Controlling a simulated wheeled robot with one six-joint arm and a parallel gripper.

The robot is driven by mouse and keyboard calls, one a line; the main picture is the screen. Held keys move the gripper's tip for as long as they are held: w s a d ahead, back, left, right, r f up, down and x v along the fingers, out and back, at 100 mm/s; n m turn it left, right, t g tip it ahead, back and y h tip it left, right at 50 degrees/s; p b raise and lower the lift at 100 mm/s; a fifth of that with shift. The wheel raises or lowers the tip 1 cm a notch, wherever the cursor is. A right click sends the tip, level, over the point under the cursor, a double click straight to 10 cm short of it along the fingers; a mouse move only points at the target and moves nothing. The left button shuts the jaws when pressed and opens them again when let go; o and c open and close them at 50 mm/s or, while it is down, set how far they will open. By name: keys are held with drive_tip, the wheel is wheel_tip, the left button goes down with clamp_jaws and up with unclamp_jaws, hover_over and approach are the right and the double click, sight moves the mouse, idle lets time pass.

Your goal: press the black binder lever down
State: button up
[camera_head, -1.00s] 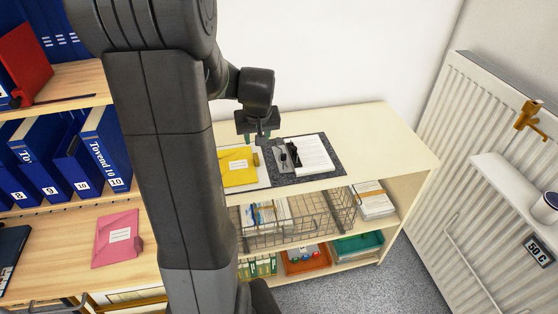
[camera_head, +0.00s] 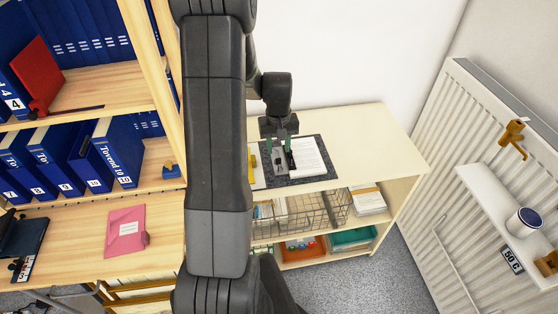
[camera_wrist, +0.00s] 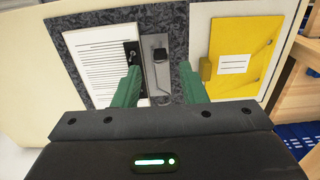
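My gripper (camera_head: 278,143) has two green fingers, spread apart with nothing between them. It hangs over the open, speckled dark grey binder (camera_head: 322,178) on the pale shelf top. In the wrist view the fingertips (camera_wrist: 160,72) lie on either side of the binder's grey metal plate (camera_wrist: 160,83). A small dark lever part (camera_wrist: 160,54) sits on that plate, between and beyond the fingertips. A black strip (camera_wrist: 131,52) runs along the edge of the white paper stack (camera_wrist: 97,60), just beyond the left fingertip. I cannot tell whether any finger touches the binder.
A yellow folder (camera_wrist: 240,50) lies right of the plate in the wrist view. A wire basket (camera_head: 300,215) and trays are on the shelf below. Blue binders (camera_head: 117,150) and a pink folder (camera_head: 124,230) are at left. A radiator (camera_head: 470,130) stands at right; the shelf top's right end is clear.

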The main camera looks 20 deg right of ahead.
sight(278, 162)
wheel_tip(278, 162, down, 8)
drive_tip(key=shift+f+p, duration=0.1)
drive_tip(key=shift+p, duration=0.55)
clamp_jaws()
